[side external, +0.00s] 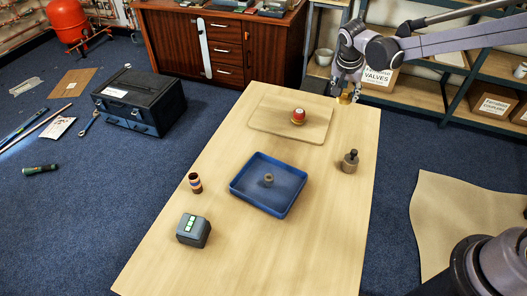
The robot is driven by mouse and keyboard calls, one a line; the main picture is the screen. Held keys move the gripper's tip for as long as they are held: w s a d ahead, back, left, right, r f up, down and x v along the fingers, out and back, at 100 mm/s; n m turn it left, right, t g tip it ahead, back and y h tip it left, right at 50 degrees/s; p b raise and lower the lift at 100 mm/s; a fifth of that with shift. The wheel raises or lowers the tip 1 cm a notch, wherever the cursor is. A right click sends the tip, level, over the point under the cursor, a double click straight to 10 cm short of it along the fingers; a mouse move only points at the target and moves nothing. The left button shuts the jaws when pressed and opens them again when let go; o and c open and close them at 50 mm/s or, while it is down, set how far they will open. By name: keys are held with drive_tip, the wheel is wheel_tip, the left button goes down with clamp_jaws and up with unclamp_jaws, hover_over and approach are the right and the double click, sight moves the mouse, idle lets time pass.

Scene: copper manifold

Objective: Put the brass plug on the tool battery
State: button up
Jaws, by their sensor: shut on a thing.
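My gripper (345,92) is at the far right corner of the wooden table, with its fingers pointing down. It is shut on a small brass-coloured piece, which looks like the brass plug (344,98), and seems to hold it above the table top. The plug's upper part is hidden by the fingers. The tool battery (193,231) is a dark grey block with pale green marks on its top. It stands at the near left of the table, far from my gripper, and nothing rests on it.
A blue tray (243,199) with a small grey-brown fitting (268,179) in it lies mid-table. A striped cylinder (195,183) stands left of it. A dark fitting (350,162) stands at the right. A red and white round object (298,116) sits on a wooden board (265,121).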

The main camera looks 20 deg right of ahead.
drive_tip(key=s+a+r+n+t+y, duration=0.15)
drive_tip(key=a+n, duration=0.35)
drive_tip(key=a, duration=1.5)
drive_tip(key=n+y, duration=0.2)
drive_tip(key=n, duration=0.4)
hover_over(189, 219)
drive_tip(key=s, duration=0.1)
drive_tip(key=f, duration=0.3)
drive_tip(key=shift+d+f+t, duration=0.2)
drive_tip(key=shift+d+t, duration=0.15)
drive_tip(key=shift+d, duration=0.05)
drive_tip(key=shift+s+a+f, duration=0.2)
drive_tip(key=shift+a+f, duration=0.1)
drive_tip(key=shift+a, duration=0.15)
drive_tip(key=shift+f, duration=2)
drive_tip(key=shift+f, duration=0.15)
drive_tip(key=o, duration=1.2)
